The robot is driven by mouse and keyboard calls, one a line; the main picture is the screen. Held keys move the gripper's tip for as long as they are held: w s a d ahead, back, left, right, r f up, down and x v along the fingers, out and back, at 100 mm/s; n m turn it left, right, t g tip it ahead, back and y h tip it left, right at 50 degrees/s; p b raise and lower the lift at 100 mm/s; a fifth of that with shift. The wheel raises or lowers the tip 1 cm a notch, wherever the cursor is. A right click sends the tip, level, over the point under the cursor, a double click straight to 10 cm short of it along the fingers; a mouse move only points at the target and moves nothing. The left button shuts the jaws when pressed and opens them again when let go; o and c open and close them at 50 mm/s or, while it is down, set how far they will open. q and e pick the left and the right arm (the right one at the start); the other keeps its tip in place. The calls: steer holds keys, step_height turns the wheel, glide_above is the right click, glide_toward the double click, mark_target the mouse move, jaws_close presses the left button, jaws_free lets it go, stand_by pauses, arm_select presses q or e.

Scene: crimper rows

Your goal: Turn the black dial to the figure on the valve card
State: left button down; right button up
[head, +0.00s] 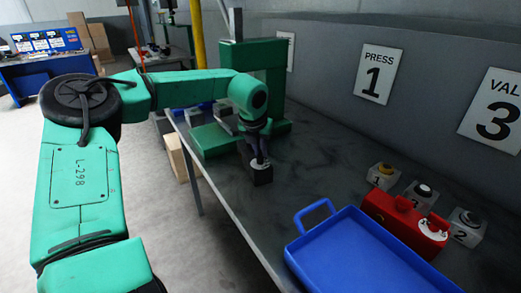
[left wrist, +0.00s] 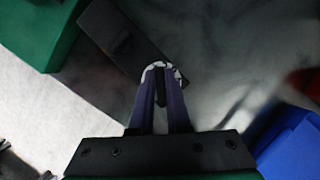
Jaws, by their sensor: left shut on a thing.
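My left gripper (head: 258,161) reaches down beside the green press and is shut. In the left wrist view its two fingers (left wrist: 161,92) hold the sides of a narrow black dial. A white scale with dark marks (left wrist: 163,66) shows just beyond the fingertips; its figures and the dial's setting are unreadable. A dark box (head: 262,177) stands under the gripper, and a dark block also shows in the left wrist view (left wrist: 125,43). The valve card (head: 490,110) on the wall at right is partly cut off and shows a 3. My right gripper is not in view.
The press card (head: 378,75) shows a 1. The green press (head: 265,75) stands close behind my gripper. A blue tray (head: 312,212), a red box with a white disc (head: 377,208) and several small button boxes sit at right. The bench between is clear.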

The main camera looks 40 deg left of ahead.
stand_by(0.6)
arm_select(q)
steer(key=c, duration=0.9)
jaws_free()
steer(key=shift+r, duration=0.1)
steer(key=p+v, duration=0.6)
steer(key=v, duration=1)
steer(key=p+x, duration=0.3)
steer(key=x, duration=1.2)
steer(key=shift+a+f, duration=0.1)
steer(key=shift+f, duration=0.2)
steer(key=shift+w+f, duration=0.2)
steer(key=shift+f, duration=0.05)
